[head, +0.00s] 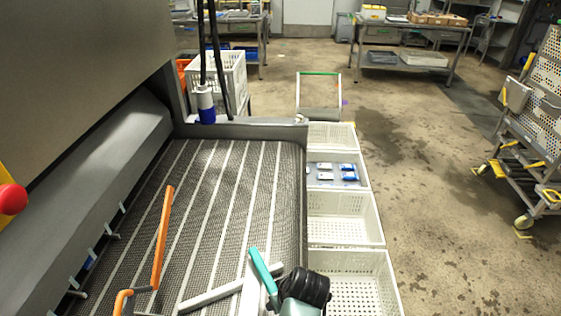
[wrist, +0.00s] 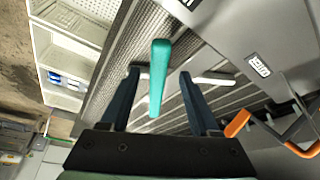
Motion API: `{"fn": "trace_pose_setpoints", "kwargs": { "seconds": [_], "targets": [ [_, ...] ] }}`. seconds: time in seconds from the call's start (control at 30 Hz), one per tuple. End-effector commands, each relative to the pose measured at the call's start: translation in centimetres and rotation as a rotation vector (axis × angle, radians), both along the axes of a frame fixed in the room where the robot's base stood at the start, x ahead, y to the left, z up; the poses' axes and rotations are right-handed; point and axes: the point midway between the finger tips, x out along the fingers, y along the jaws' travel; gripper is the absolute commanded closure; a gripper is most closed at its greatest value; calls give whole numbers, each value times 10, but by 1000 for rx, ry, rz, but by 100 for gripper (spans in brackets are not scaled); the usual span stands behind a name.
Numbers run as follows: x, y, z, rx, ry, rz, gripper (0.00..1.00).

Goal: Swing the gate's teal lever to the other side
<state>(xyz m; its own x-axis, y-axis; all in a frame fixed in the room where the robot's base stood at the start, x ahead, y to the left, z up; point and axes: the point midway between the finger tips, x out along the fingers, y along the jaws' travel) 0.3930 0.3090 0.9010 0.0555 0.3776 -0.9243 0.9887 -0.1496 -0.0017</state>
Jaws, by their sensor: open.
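The teal lever (head: 262,271) is at the front of the mesh conveyor in the head view, leaning up and to the left. A pale grey bar (head: 212,295) runs left from near its base. In the wrist view the teal lever (wrist: 158,92) stands upright in the picture, between the two dark fingers of my gripper (wrist: 160,76). The gripper is open, with a visible gap on each side of the lever. In the head view my dark wrist is just right of the lever, and the fingers are hard to make out.
An orange handle (head: 162,238) rises over the mesh conveyor (head: 225,190) left of the lever. White crates (head: 345,218) line the conveyor's right side, one holding blue-and-white packs. A grey machine housing (head: 95,150) bounds the left. Open floor lies to the right, before a wheeled rack (head: 535,120).

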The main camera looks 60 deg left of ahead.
Motion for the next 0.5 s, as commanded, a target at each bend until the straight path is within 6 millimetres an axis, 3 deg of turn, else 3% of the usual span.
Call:
{"fn": "trace_pose_setpoints", "kwargs": {
  "seconds": [0.2, 0.5],
  "targets": [
    [2, 9, -21, 0, 0, 1, 38],
    [2, 11, -25, 1, -2, -1, 38]
  ]
}}
